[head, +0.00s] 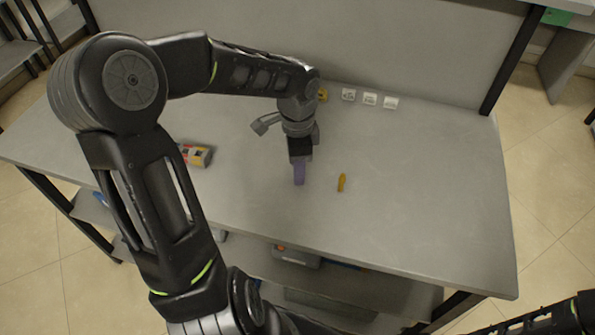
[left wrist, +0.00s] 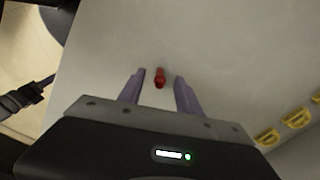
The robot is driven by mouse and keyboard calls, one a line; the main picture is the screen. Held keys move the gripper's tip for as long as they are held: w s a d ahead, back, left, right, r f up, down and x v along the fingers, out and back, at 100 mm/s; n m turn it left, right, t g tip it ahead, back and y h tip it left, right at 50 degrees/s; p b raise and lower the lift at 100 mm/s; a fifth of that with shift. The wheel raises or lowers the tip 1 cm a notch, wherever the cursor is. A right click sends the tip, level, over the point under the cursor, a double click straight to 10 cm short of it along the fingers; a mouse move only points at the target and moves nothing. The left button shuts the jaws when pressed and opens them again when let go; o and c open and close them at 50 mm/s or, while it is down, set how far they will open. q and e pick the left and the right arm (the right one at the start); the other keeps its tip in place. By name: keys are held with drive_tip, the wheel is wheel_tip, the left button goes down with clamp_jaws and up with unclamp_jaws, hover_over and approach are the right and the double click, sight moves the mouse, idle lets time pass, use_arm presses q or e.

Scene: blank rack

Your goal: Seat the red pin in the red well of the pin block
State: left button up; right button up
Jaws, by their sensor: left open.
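The red pin (left wrist: 159,78) lies on the table in the left wrist view, in the gap between my left gripper's fingertips. In the head view the pin is hidden by the gripper. My left gripper (head: 299,182) points down over the middle of the table. Its purple fingers (left wrist: 161,76) are apart, with nothing held between them. My right gripper is out of view.
A yellow pin-like piece (head: 341,182) lies just right of the left gripper. Several small white labelled blocks (head: 370,99) and a yellow piece (head: 322,95) stand along the back panel. Yellow shapes (left wrist: 297,117) show at the right of the wrist view. The table's right side is clear.

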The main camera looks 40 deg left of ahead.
use_arm(q)
drive_tip(key=shift+f, duration=0.2)
idle(0.5)
clamp_jaws()
idle(0.4)
